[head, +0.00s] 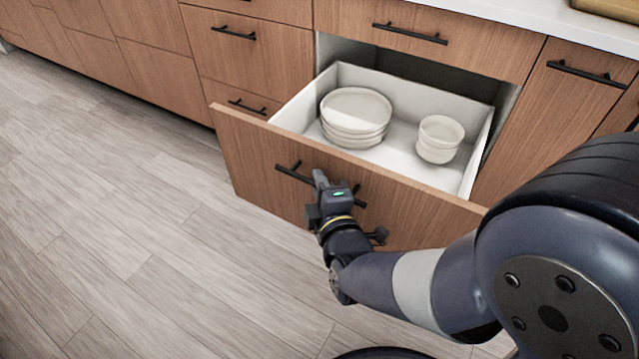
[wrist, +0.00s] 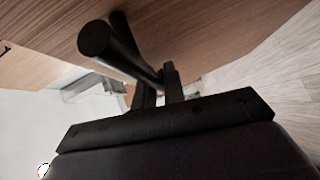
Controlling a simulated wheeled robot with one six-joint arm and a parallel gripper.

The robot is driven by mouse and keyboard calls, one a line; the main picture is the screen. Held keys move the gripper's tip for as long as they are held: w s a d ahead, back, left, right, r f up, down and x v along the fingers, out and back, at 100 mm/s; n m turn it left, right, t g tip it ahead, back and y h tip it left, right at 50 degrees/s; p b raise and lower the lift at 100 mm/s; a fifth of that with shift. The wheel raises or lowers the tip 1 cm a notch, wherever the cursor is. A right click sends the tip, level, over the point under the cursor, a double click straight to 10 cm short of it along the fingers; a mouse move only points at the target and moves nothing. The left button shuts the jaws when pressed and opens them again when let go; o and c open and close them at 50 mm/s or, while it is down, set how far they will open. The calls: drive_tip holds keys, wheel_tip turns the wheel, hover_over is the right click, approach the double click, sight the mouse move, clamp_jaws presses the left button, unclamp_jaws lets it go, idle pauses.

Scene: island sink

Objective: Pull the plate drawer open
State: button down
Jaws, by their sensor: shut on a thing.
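The plate drawer (head: 385,188) stands well pulled out from the island in the head view, with a brown wood front and white inner walls. A stack of white plates (head: 355,112) sits inside it at the left, and a stack of white bowls (head: 440,137) at the right. Its black bar handle (head: 291,174) runs across the front. My gripper (head: 320,182) is shut on the middle of this handle. In the wrist view the round end of the handle (wrist: 97,38) is close up, with the bar running between my gripper's fingers (wrist: 160,88).
Closed wood drawers with black handles (head: 234,33) stand to the left, and a closed drawer (head: 430,35) sits above. A closed front (head: 570,105) is at the right. The white countertop (head: 500,20) is at the top. The plank floor (head: 120,220) in front is clear.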

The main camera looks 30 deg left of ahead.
drive_tip(key=c, duration=1.5)
unclamp_jaws()
drive_tip(key=shift+s+d, duration=0.1)
drive_tip(key=p+v, duration=0.2)
drive_tip(key=v, duration=0.8)
drive_tip(key=shift+s+d, duration=0.2)
